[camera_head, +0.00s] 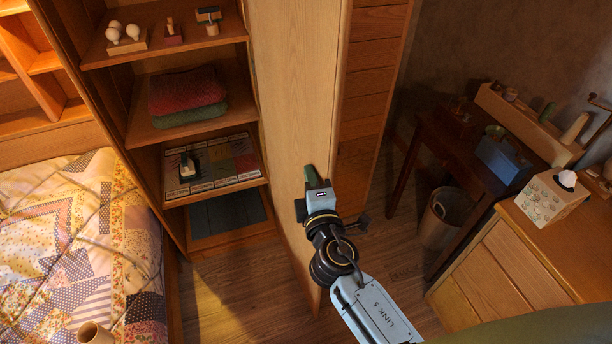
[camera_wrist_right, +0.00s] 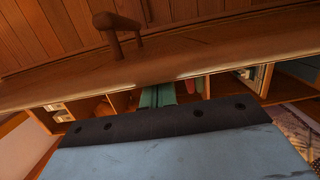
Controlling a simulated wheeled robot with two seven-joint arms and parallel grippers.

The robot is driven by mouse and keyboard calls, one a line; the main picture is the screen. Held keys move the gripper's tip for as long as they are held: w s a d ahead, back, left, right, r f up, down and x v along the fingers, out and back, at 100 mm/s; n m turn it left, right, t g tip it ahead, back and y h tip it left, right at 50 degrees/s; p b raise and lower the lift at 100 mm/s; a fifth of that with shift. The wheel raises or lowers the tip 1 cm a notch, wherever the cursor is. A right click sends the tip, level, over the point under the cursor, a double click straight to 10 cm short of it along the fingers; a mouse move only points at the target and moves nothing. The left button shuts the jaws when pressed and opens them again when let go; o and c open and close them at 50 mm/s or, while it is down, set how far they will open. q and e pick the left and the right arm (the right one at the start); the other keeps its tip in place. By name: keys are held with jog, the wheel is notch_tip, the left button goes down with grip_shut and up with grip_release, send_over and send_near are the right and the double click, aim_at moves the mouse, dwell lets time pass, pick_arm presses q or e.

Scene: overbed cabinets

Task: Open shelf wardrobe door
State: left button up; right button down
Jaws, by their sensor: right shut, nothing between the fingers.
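The shelf wardrobe door (camera_head: 290,90) stands swung out from the open shelves, its plain inner face showing in the head view. My right gripper (camera_head: 314,178) is shut and empty at the inner side of the door, near its free edge. Whether it touches the door I cannot tell. In the right wrist view, the green fingers (camera_wrist_right: 166,95) show beyond the dark gripper body, beside the door's long edge (camera_wrist_right: 220,65). A brown handle (camera_wrist_right: 118,32) sticks out from the door's outer face. My left gripper is out of view.
The wardrobe shelves hold folded cloths (camera_head: 186,92) and small items. A quilted bed (camera_head: 80,240) stands at left. A dark desk (camera_head: 470,150), a bin (camera_head: 445,215) and a drawer unit (camera_head: 500,280) stand at right. Wooden floor (camera_head: 235,295) is clear before the shelves.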

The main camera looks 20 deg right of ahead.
jog(key=w+d+n+y+p, duration=0.1)
jog(key=d, duration=1)
jog(key=shift+w+d, duration=0.25)
jog(key=shift+w, duration=0.1)
jog(key=shift+r, duration=0.1)
